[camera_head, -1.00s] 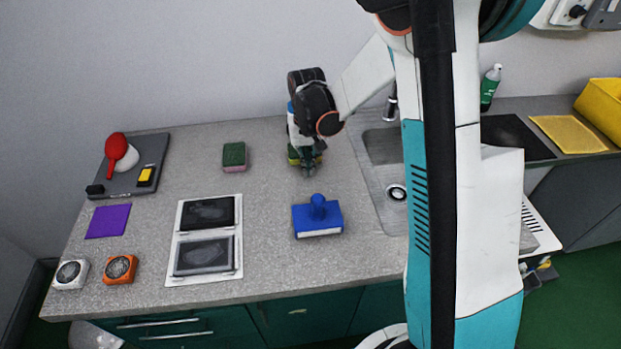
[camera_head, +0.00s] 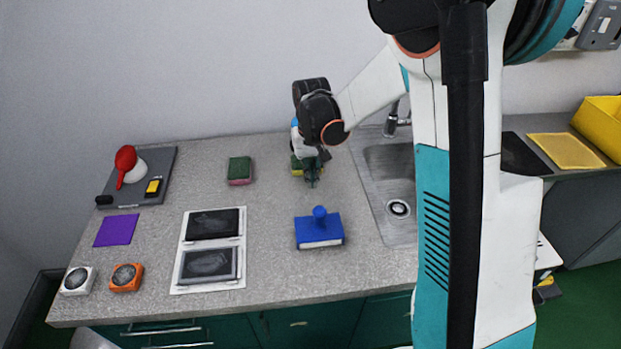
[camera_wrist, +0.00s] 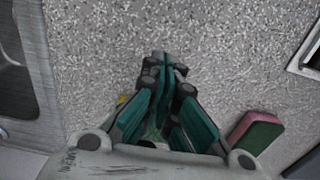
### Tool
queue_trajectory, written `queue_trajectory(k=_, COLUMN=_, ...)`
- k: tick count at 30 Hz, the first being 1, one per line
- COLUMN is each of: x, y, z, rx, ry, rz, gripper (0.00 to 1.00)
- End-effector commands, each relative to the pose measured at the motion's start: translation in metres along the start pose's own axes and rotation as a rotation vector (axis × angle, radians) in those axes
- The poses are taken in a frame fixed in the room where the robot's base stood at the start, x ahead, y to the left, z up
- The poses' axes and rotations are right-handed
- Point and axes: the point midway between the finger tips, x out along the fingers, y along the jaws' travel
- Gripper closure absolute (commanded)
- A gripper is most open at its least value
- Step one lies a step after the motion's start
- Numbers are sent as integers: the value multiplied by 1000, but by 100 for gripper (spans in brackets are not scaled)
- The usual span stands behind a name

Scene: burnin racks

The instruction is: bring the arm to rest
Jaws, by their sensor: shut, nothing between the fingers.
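My gripper (camera_head: 312,180) is shut and empty, above the speckled grey counter (camera_head: 270,180) at its back middle. In the wrist view my gripper (camera_wrist: 163,65) points at bare counter with its fingertips together. My arm reaches from the right side of the head view, bent over the counter.
A green and pink sponge (camera_head: 240,170) lies left of my gripper. A blue block with a knob (camera_head: 320,230) stands in front. The sink (camera_head: 385,165) is to the right. Two dark panels on a white board (camera_head: 211,245) and a grey tray (camera_head: 165,175) lie to the left.

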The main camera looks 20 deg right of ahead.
Motion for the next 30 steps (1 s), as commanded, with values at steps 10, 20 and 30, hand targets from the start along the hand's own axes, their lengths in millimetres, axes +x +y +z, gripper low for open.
queue_trajectory(k=10, x=-61, y=0, z=-1, rx=1, ry=0, rz=0, gripper=100)
queue_trajectory(k=20, x=-72, y=0, z=2, rx=-1, ry=7, rz=-1, gripper=100)
queue_trajectory(k=30, x=-133, y=5, z=50, rx=-44, ry=140, rz=-21, gripper=100)
